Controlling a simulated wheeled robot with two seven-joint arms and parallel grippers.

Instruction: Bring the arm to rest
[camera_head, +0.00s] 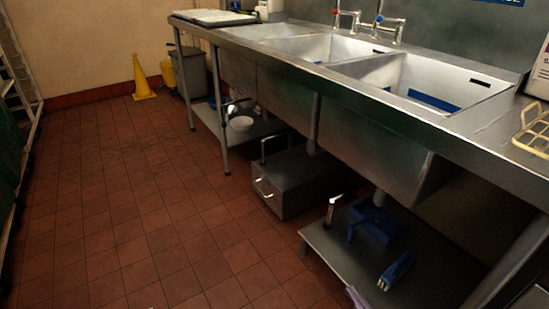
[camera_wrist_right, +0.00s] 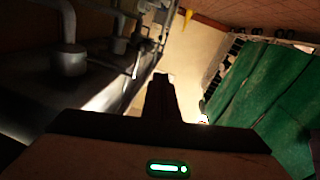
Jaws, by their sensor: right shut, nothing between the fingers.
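My right gripper (camera_wrist_right: 162,88) shows in the right wrist view as a dark shape rising from the bottom centre. Its fingers are together, with nothing held between them. In the head view I cannot make out either gripper clearly. My left gripper is not in view. In the right wrist view the picture is tilted, with the underside of the sink unit and its pipes (camera_wrist_right: 70,58) at the left and a green cover (camera_wrist_right: 255,95) at the right.
A long steel sink unit (camera_head: 440,120) runs along the right. Below it are a grey box (camera_head: 297,183) and a low shelf (camera_head: 335,250) with blue items. A yellow cone (camera_head: 141,80) stands by the back wall. The red tiled floor (camera_head: 120,200) is clear at the left and middle.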

